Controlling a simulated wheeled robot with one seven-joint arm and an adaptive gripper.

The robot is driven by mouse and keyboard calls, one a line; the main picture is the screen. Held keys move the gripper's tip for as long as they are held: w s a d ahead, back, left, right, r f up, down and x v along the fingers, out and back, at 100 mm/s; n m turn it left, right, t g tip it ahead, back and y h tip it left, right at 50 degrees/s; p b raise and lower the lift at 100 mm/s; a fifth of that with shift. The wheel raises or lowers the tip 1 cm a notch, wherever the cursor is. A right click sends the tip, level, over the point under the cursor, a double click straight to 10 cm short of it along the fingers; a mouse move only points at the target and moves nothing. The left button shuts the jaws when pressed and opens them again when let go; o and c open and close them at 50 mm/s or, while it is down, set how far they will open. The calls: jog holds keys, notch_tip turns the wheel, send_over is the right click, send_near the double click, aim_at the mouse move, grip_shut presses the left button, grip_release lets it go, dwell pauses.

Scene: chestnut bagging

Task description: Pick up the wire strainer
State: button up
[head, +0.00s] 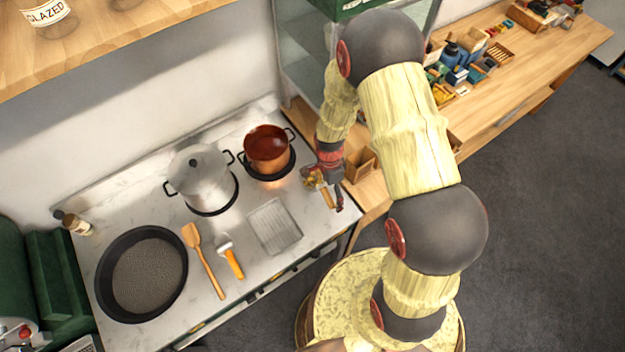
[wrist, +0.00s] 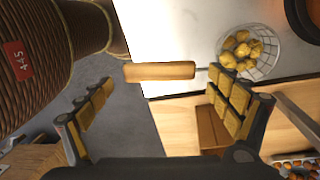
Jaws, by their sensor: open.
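The wire strainer has a round wire basket (wrist: 262,68) holding several yellow-brown lumps like chestnuts, and a light wooden handle (wrist: 160,71). In the head view the strainer (head: 313,180) is at the right end of the marble counter, partly hidden by my wrist, its handle pointing toward the front edge. My gripper (wrist: 160,88) is open, its padded fingers spread apart with nothing between the pads. In the wrist view the handle lies lengthwise across the gap, ahead of the fingertips; how far ahead I cannot tell. In the head view my gripper (head: 332,186) is at the handle.
A copper pot (head: 267,146) and a lidded steel pot (head: 203,172) stand left of my gripper. A wire rack (head: 274,226), an orange-handled tool (head: 231,258), a wooden spatula (head: 204,262) and a black pan (head: 142,275) lie further left. A wooden box (head: 361,164) stands close right.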

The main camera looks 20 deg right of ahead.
jog(key=c, duration=0.4)
jog(key=shift+s, duration=0.15)
jog(key=c, duration=1)
